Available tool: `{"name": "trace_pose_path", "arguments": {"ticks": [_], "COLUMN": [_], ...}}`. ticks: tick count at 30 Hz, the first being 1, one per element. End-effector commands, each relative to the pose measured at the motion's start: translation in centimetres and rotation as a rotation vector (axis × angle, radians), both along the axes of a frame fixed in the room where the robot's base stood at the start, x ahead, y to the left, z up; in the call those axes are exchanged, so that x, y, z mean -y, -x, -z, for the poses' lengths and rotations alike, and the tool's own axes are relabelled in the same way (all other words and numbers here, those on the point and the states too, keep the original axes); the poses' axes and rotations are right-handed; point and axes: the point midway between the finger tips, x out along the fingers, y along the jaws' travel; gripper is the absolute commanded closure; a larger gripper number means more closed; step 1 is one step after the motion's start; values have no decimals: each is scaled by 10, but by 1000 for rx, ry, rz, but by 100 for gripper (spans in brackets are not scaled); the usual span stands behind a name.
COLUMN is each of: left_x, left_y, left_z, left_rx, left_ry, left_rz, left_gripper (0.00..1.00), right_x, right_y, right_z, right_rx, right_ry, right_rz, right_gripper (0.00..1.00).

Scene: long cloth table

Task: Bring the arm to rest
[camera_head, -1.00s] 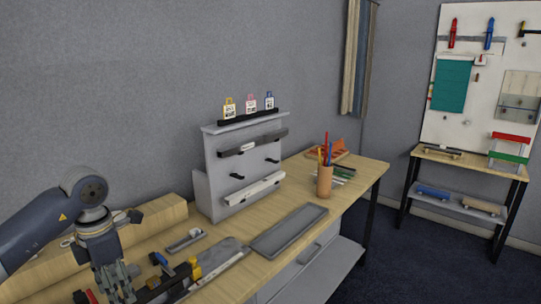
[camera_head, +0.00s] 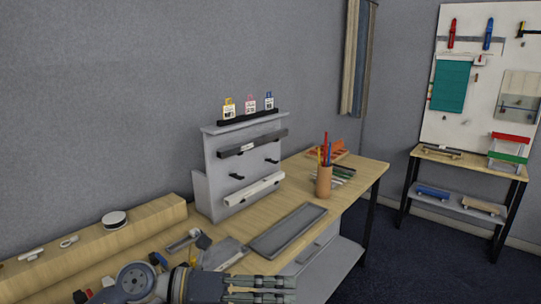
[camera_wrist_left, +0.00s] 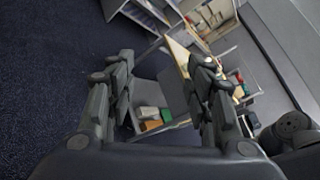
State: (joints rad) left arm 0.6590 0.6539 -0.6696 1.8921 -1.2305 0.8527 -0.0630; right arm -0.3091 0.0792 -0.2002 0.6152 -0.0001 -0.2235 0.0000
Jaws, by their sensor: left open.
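My left gripper (camera_head: 262,289) is low in the head view, at the front edge of the wooden table (camera_head: 345,193). Its fingers point to the right and are empty. In the left wrist view the two fingers of my left gripper (camera_wrist_left: 160,75) stand apart, with floor, the table and shelving seen beyond them. Part of my left arm (camera_head: 135,280) lies along the bottom of the head view. My right gripper is not in view.
A grey rack (camera_head: 240,165) with bars and small tags stands on the table. A grey tray (camera_head: 287,231) and a pencil cup (camera_head: 324,181) are to its right. A wooden beam (camera_head: 90,245) carries small parts. A pegboard bench (camera_head: 470,165) stands at the far right.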

Motion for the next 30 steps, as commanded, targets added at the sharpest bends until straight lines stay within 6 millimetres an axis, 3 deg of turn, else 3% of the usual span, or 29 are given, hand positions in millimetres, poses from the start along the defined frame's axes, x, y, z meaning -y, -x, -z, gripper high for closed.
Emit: {"name": "trace_pose_path", "arguments": {"ticks": [3,7,11,14,17,20,23,26,30], "left_x": [11,-3,-37,-71,-108,-143,-174,-198,-218], "left_y": [-1,-15,-37,-53,-63,-64,-53,-27,32], "left_z": [-37,-67,-75,-63,-35,7,60,117,192], "left_rx": [-113,-261,-439,-594,-761,-937,-1122,-1314,-1578], "left_ry": [284,565,815,983,1125,1239,1322,1370,1373], "left_rz": [-103,-253,-436,-596,-773,-963,-1166,-1378,-1677], "left_gripper": [52,52,52,52,52,52,52,52,52], "right_x": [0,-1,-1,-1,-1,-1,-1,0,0], "right_y": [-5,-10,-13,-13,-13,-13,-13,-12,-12], "right_z": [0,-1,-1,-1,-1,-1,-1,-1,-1], "right_rx": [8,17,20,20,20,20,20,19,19], "right_ry": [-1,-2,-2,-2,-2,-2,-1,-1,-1], "right_rz": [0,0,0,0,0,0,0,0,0], "right_gripper": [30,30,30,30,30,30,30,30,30]}}
